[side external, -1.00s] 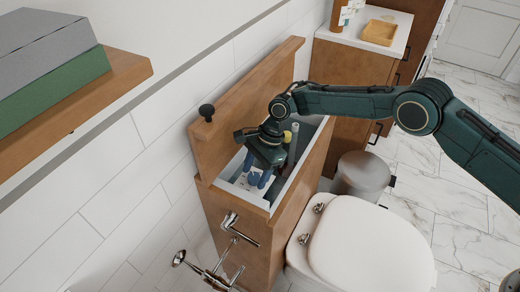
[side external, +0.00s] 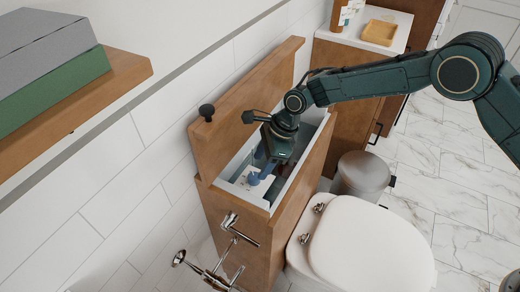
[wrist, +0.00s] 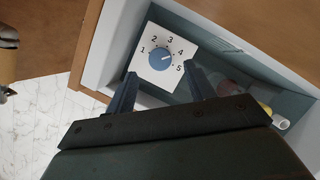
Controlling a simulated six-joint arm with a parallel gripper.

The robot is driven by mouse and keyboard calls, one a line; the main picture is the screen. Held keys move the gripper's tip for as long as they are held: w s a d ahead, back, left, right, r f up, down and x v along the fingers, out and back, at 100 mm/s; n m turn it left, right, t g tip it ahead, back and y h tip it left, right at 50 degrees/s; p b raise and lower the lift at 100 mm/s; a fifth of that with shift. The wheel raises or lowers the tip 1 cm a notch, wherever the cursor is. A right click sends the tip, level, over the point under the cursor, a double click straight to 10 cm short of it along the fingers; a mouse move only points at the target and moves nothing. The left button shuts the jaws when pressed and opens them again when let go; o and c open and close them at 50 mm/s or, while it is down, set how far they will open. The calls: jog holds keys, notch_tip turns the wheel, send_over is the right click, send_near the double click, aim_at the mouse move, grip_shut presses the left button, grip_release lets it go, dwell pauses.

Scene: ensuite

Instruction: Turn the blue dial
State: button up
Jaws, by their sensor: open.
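The blue dial (wrist: 160,57) sits on a white square plate (wrist: 146,75) marked with numbers 1 to 5 inside the open cistern. Its pointer line faces between 4 and 5 in the wrist view. My gripper (wrist: 158,85) is open, with its two blue fingers apart on either side below the dial in the picture; they do not hold it. In the side view my gripper (side external: 262,176) reaches down into the cistern above the plate (side external: 246,182). The dial is hard to make out there behind the fingers.
The wooden cistern box (side external: 232,218) has narrow walls around my gripper, with its lid (side external: 230,110) raised against the tiled wall. A white pipe (wrist: 282,124) and a yellow part (wrist: 265,108) lie inside at right. The toilet (side external: 370,248) stands in front.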

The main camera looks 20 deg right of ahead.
jog(key=s+d+r+n, duration=0.2)
jog(key=d+r, duration=0.4)
jog(key=r, duration=0.5)
jog(key=s+d+r+n+t, duration=0.1)
jog(key=s+d+r+n, duration=0.1)
jog(key=d+r, duration=0.5)
jog(key=shift+d+r+n+t+h, duration=0.35)
jog(key=shift+r+n, duration=0.25)
jog(key=shift+r, duration=1.35)
jog(key=shift+a+f, duration=0.1)
jog(key=shift+a, duration=0.1)
jog(key=n+t+h, duration=0.2)
jog(key=n+h, duration=0.2)
jog(key=n, duration=1)
send_near(254, 177)
jog(key=v, duration=0.5)
jog(key=shift+s+d, duration=0.2)
jog(key=shift+s, duration=0.05)
jog(key=shift+f, duration=0.1)
jog(key=shift+x, duration=6.7)
